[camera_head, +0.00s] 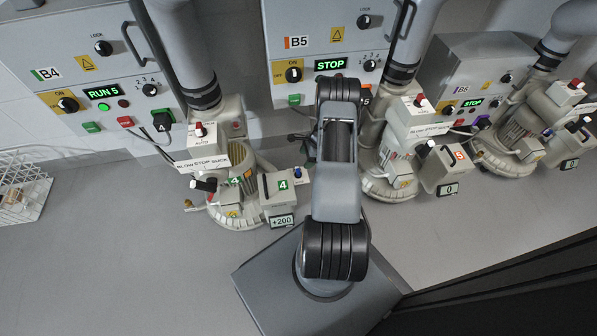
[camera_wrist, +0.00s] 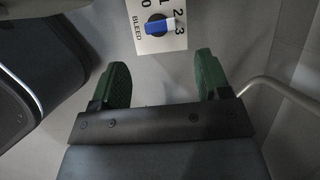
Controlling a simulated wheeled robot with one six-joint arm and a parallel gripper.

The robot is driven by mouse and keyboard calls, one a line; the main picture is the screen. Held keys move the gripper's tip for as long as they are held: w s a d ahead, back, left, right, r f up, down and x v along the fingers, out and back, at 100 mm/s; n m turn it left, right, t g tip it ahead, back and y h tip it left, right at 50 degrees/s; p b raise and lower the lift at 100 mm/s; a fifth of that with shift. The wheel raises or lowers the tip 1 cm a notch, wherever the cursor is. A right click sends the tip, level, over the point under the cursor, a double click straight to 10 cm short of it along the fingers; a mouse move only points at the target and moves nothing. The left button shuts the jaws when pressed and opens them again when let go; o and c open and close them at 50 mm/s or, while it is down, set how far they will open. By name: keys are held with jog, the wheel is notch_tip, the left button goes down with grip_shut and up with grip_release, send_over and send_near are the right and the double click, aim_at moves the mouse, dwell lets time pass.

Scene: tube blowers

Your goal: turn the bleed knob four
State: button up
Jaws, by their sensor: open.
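In the wrist view, a blue bleed knob (camera_wrist: 158,26) sits on a white plate (camera_wrist: 152,44) marked BLEED, with digits around it. Its blue bar lies nearly level across the picture; I cannot tell which digit it points at. My gripper (camera_wrist: 163,80) is open and empty, with its two green fingertips apart below the plate and clear of the knob. In the head view, a small blue knob (camera_head: 297,171) shows on the unit with green 4 labels, beside a box (camera_head: 280,192) and a +200 display (camera_head: 283,221). My arm hides my gripper there.
The B4 panel (camera_head: 75,73) reads RUN 5; the B5 panel (camera_head: 292,43) reads STOP. More blower units stand to the right, and a white wire rack (camera_head: 22,190) at the far left. Grey bench is bare at lower left. A pale curved rod (camera_wrist: 285,92) runs right of my gripper.

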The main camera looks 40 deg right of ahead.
aim_at(298, 170)
jog(key=b+x, duration=0.3)
jog(key=x, duration=0.5)
jog(key=shift+w+a+f, duration=0.1)
jog(key=shift+f, duration=0.25)
jog(key=shift+c, duration=0.2)
